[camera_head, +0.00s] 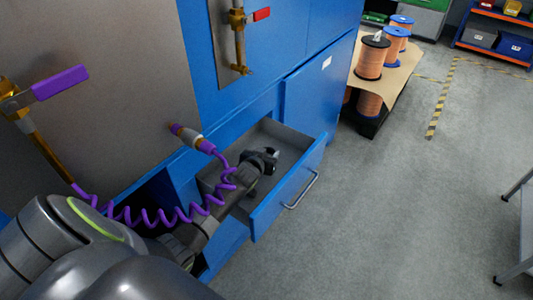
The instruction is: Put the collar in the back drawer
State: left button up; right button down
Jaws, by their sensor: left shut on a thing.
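An open drawer (290,190) with a blue front and a metal bar handle sticks out of the blue cabinet. My left arm reaches in from the lower left, and my left gripper (268,157) is over the inside of this drawer. It is shut on a small light-grey piece (274,153), which looks like the collar; the fingers hide most of it. I cannot tell whether the piece touches the drawer floor. My right gripper is out of view.
A purple coiled hose (180,215) hangs close to my left arm, with a purple-ended fitting (190,138) above. Another blue front (228,243) lies nearer, partly behind my arm. Copper spools (371,58) stand beyond the cabinet.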

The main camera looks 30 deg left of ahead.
pick_arm(q)
jog(key=o, duration=1)
jog(key=shift+f, duration=0.1)
jog(key=shift+c, duration=0.2)
jog(key=shift+r+p, duration=0.5)
jog(key=shift+r, duration=0.1)
jog(key=shift+s+r, duration=0.15)
jog(key=shift+s, duration=0.1)
jog(key=p+v, duration=0.1)
jog(key=v, duration=0.4)
jog(key=shift+s+d+r, duration=0.1)
jog(key=shift+s, duration=0.25)
jog(key=shift+s+d+r, duration=0.1)
jog(key=shift+s+r, duration=0.15)
jog(key=shift+s, duration=0.3)
